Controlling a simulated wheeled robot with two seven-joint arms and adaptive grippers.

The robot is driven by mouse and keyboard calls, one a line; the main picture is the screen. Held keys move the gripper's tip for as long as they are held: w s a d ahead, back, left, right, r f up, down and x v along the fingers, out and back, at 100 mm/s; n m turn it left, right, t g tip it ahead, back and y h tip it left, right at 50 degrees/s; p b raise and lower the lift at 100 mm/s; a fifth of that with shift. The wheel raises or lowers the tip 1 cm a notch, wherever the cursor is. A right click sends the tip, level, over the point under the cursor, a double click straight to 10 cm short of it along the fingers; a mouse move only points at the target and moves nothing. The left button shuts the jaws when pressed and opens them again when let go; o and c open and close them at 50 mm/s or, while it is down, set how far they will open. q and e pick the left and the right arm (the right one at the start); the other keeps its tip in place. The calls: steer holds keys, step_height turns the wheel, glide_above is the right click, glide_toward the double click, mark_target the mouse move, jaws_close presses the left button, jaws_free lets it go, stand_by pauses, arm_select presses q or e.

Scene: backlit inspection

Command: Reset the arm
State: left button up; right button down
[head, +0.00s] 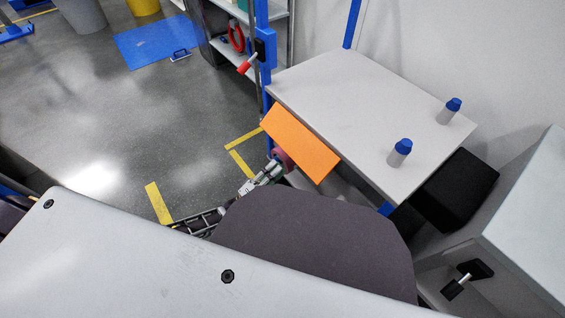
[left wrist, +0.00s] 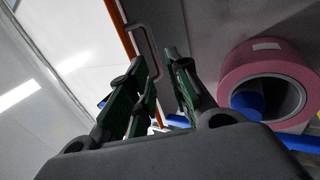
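My left gripper (head: 268,174) is near the front edge of the grey worktable, beside an orange panel. In the left wrist view its two green-lined fingers (left wrist: 158,75) stand apart with nothing between them. A pink ring-shaped roll (left wrist: 264,82) is to the right of the fingers in that view, apart from them. A small pink-red part (head: 284,160) shows just beyond the gripper in the head view; much of it is hidden. My right gripper is not in view.
The orange panel (head: 300,146) slopes from the front edge of the worktable (head: 350,95). Two blue-capped bottles (head: 399,153) (head: 452,110) stand on its right part. A shelf rack (head: 268,25) with a blue post is behind left. The floor (head: 90,115) at left is largely open.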

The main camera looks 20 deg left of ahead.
arm_select(q)
steer(key=shift+s+a+f, duration=0.25)
steer(key=shift+s, duration=0.15)
stand_by(0.5)
